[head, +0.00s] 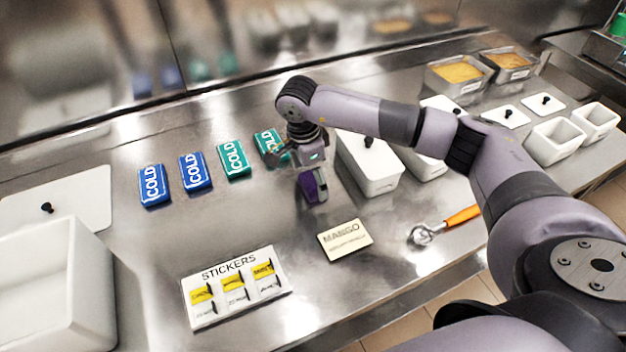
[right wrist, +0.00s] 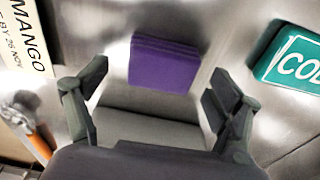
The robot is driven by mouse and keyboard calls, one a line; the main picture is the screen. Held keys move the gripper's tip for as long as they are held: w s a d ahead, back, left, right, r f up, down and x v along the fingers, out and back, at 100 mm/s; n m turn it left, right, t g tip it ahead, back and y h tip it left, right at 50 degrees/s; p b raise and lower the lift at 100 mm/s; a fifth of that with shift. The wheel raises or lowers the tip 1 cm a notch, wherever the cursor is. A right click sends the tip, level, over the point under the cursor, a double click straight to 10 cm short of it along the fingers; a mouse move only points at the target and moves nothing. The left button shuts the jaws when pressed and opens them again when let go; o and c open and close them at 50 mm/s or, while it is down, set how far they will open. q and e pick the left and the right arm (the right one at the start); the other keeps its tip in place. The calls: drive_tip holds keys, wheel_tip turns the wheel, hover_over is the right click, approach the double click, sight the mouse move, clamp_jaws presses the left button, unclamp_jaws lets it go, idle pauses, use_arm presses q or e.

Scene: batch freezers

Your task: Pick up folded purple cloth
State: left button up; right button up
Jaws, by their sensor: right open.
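The folded purple cloth (right wrist: 163,63) lies on the steel counter and shows between the fingertips in the right wrist view. In the head view the purple cloth (head: 309,188) is partly hidden by my right gripper (head: 308,180). My right gripper points down over the cloth. Its two fingers (right wrist: 158,92) are spread apart, one on each side of the cloth, and hold nothing. I cannot tell the exact height of the fingertips above the counter. My left gripper is not in view.
Blue and teal COLD packs (head: 194,171) lie left of the gripper. A white lidded container (head: 371,170) stands close on its right. A MANGO card (head: 344,240), a scoop with an orange handle (head: 447,226) and a STICKERS board (head: 235,286) lie nearer the front edge.

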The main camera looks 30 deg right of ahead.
sight(313, 181)
drive_tip(key=shift+f, duration=0.9)
drive_tip(key=shift+c, duration=0.2)
drive_tip(key=c, duration=1.2)
drive_tip(key=shift+r, duration=0.1)
drive_tip(key=shift+w+r, duration=0.1)
drive_tip(key=shift+r, duration=0.4)
drive_tip(key=shift+r+b, duration=1.05)
drive_tip(key=shift+r, duration=8.45)
